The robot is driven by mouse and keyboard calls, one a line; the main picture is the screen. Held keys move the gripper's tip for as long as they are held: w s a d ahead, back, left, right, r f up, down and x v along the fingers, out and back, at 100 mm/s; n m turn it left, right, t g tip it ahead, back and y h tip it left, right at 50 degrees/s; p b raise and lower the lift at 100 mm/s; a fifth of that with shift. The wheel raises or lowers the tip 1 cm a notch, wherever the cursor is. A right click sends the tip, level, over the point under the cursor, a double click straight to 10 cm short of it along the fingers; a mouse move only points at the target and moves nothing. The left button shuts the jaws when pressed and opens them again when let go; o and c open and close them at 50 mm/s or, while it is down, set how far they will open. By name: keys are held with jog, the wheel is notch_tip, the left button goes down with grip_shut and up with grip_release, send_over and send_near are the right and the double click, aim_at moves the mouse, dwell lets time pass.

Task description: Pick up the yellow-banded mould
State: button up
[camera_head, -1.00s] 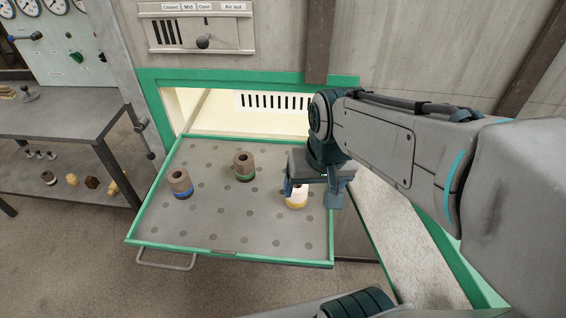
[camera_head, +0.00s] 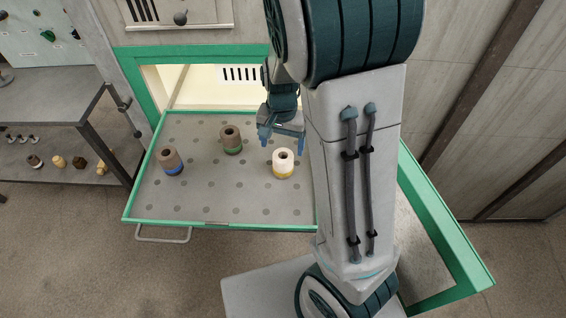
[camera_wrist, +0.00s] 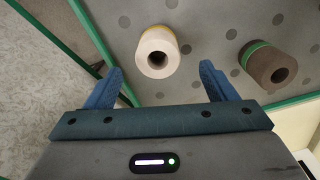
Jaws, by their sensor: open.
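The yellow-banded mould (camera_head: 283,163) is a pale, hollow cylinder with a yellow band at its base. It stands upright on the right part of the grey perforated tray (camera_head: 240,205). My gripper (camera_head: 282,138) is open and empty, behind the mould in the head view and apart from it. In the wrist view the mould (camera_wrist: 158,52) shows its open top, beyond and roughly between the two blue fingertips (camera_wrist: 160,75). The mould is not between the fingers.
A brown mould with a green band (camera_head: 231,140) and one with a blue band (camera_head: 169,160) stand on the tray to the left. The tray has a raised green rim and a front handle (camera_head: 163,234). A grey shelf unit (camera_head: 60,115) stands at the left.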

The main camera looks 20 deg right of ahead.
aim_at(283, 161)
jog(key=shift+d+f, duration=0.15)
jog(key=shift+f, duration=3.85)
jog(key=c, duration=1.2)
